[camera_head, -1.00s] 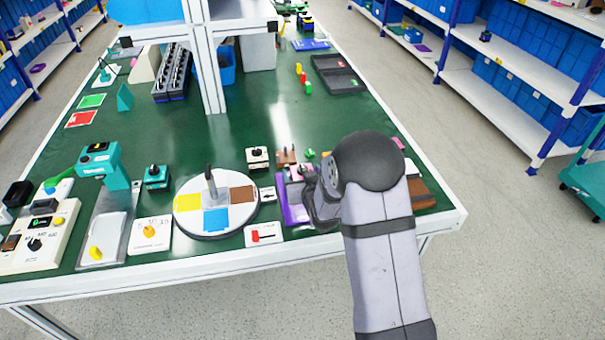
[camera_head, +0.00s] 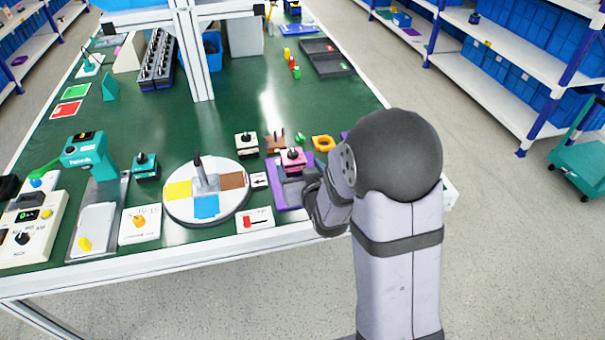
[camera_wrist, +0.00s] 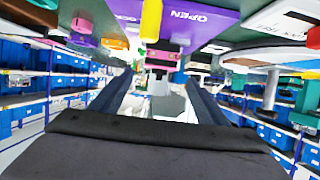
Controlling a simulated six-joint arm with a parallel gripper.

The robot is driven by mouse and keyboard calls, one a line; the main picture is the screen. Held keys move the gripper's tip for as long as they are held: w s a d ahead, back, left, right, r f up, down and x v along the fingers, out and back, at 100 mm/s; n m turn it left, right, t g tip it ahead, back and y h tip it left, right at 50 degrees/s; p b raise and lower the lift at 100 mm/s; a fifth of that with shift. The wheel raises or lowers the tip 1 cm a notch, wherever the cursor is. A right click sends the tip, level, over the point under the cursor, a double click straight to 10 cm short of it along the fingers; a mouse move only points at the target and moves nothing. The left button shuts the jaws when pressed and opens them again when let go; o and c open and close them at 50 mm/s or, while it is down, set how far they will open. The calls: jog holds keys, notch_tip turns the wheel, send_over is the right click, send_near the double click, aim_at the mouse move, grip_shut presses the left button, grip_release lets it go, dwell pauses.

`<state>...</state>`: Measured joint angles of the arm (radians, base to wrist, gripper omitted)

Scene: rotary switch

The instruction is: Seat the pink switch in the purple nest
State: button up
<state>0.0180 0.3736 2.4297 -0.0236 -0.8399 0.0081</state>
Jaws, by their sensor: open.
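The pink switch (camera_head: 292,160) has a dark knob and stands upright at the far end of the purple nest (camera_head: 284,196). I cannot tell whether it is fully down in it. In the wrist view the pink switch (camera_wrist: 161,54) shows ahead, beyond and between my finger tips. The purple nest (camera_wrist: 180,18), marked OPEN, fills the top of that view. My gripper (camera_head: 318,192) is low over the near right of the nest, and hides part of it. In the wrist view my gripper (camera_wrist: 160,88) has its two dark fingers apart, with nothing held between them.
A white turntable (camera_head: 178,213) with coloured sectors and a white card with a red mark (camera_head: 255,218) lie left of the nest.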

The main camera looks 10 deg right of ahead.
jog(key=shift+v, duration=1.2)
jog(key=shift+s+f+g, duration=0.4)
jog(key=shift+f, duration=0.05)
jog(key=s+f+g, duration=0.1)
jog(key=s+g, duration=0.1)
jog(key=s, duration=0.1)
jog(key=s+f+g, duration=0.2)
jog(key=s, duration=0.1)
jog(key=s+f+g, duration=0.2)
jog(key=s, duration=0.1)
jog(key=shift+s+a+f, duration=0.1)
jog(key=shift+s+f, duration=0.05)
jog(key=shift+s, duration=0.25)
jog(key=s+g, duration=0.6)
jog(key=s, duration=1)
jog(key=shift+a+g, duration=0.15)
jog(key=shift+g, duration=0.25)
jog(key=shift+w, duration=0.1)
notch_tip(320, 180, up, 11)
jog(key=p, duration=1.1)
